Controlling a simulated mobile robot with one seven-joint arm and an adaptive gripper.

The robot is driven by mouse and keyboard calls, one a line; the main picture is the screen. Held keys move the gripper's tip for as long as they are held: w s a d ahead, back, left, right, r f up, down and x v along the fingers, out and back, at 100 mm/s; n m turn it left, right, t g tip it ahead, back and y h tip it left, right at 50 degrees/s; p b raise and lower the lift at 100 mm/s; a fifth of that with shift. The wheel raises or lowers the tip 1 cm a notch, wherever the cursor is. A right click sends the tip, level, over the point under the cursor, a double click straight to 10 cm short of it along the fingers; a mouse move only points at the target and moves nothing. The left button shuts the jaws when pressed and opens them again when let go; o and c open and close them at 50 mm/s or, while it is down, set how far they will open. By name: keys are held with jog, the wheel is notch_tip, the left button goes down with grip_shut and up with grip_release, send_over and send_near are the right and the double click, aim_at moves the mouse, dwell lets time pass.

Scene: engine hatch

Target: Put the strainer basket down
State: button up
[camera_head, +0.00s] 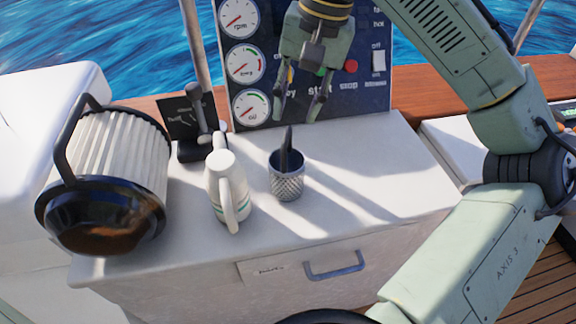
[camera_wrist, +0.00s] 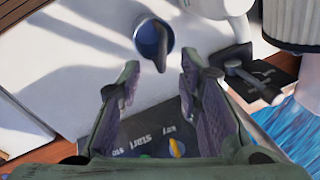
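The strainer basket appears to be the small grey metal cup (camera_head: 287,187) with a textured wall, standing upright on the white counter (camera_head: 365,185). A dark upright piece, perhaps its handle, rises from its opening. It also shows in the wrist view as a round blue-grey cup (camera_wrist: 149,38), beyond my fingertips. My gripper (camera_head: 303,110) is open and empty, above and behind the cup, in front of the gauge panel.
A white mug (camera_head: 222,182) stands just left of the cup. A large pleated filter (camera_head: 128,145) with a black handle is at the far left. A black lever unit (camera_head: 195,130) and the gauge panel (camera_head: 262,95) stand behind. The counter's right side is clear.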

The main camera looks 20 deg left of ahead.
aim_at(287, 134)
jog(key=f, duration=0.2)
jog(key=a+f+p, duration=0.1)
jog(key=f, duration=0.3)
jog(key=shift+a+f, duration=0.15)
jog(key=shift+a, duration=0.15)
grip_shut()
dwell(0.5)
